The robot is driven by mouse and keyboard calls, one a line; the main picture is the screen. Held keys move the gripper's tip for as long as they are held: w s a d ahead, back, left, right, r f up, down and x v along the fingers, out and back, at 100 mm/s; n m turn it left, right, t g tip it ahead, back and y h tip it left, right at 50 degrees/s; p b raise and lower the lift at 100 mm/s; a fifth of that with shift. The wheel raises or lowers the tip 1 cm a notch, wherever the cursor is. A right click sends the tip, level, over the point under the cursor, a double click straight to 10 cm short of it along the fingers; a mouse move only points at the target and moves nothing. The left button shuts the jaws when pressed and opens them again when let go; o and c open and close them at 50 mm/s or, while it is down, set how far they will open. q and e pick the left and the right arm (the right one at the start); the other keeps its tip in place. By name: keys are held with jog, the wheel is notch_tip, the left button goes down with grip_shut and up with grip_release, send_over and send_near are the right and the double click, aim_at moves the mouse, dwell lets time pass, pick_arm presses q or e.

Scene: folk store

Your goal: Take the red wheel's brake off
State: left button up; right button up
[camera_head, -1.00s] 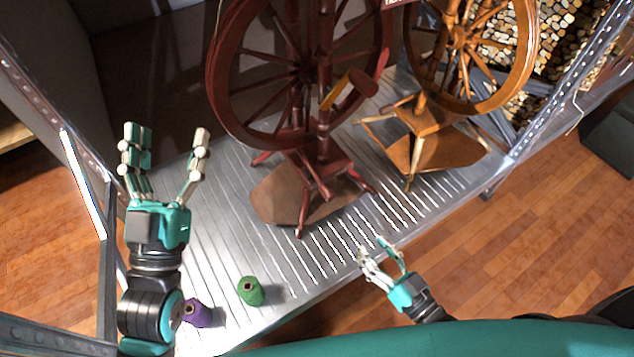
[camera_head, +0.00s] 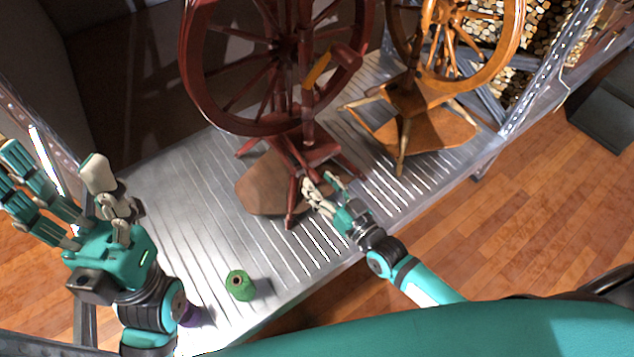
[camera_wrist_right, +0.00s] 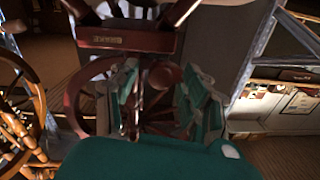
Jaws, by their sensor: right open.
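The dark red spinning wheel (camera_head: 188,72) stands on the ribbed metal shelf, its treadle base low at the front. In the right wrist view a dark red bar (camera_wrist_right: 150,41) lettered BRAKE lies above my fingers. My right gripper (camera_head: 324,184) is open in front of the red wheel's base and overlaps its legs in the head view; I cannot tell whether it touches. In the wrist view its fingers (camera_wrist_right: 165,100) stand spread, with a round red part (camera_wrist_right: 165,75) seen between them. My left gripper (camera_head: 65,190) is open and empty at the left.
A lighter orange-brown spinning wheel (camera_head: 430,125) stands close on the right. A green spool (camera_head: 240,285) stands on the shelf (camera_head: 170,190) near its front edge; a purple one (camera_head: 190,315) is mostly hidden by my left arm. Metal posts (camera_head: 545,90) rise at the shelf's sides.

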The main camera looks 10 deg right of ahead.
jog(key=shift+x, duration=0.85)
jog(key=shift+c, duration=0.3)
grip_shut()
